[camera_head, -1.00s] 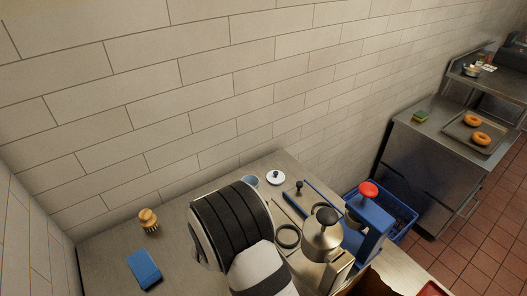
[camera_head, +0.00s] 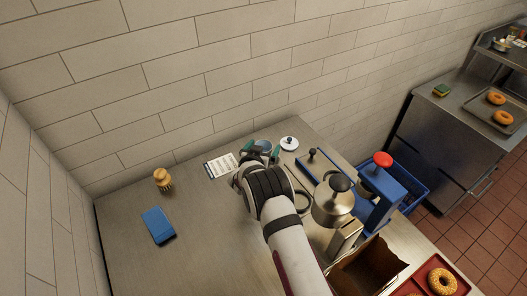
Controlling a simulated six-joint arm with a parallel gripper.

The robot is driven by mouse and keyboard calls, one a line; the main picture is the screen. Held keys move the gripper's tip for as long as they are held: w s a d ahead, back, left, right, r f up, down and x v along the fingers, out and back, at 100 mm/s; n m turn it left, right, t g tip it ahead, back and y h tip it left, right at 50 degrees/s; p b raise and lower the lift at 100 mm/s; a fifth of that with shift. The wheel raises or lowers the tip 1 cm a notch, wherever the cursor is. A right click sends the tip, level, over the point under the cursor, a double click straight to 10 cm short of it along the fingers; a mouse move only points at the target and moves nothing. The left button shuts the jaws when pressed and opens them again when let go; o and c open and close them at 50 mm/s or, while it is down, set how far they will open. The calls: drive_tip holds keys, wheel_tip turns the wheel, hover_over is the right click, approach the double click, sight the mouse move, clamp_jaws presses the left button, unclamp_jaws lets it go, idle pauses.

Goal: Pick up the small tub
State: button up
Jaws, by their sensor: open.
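The small tub (camera_head: 263,145) is a small round blue-grey container on the steel counter near the wall, partly hidden by my gripper. My gripper (camera_head: 261,150) is open, with its green-tipped fingers on either side of the tub as seen from here. Whether the fingers touch it or are above it cannot be told. A white round lid with a dark knob (camera_head: 289,143) lies just right of the tub.
A printed card (camera_head: 220,165) lies left of my gripper. A metal kettle (camera_head: 333,205) and a blue press with a red knob (camera_head: 385,190) stand to the right. A brush (camera_head: 163,180) and blue block (camera_head: 158,225) lie left, with bare counter between.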

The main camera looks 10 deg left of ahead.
drive_tip(key=c, duration=1.3)
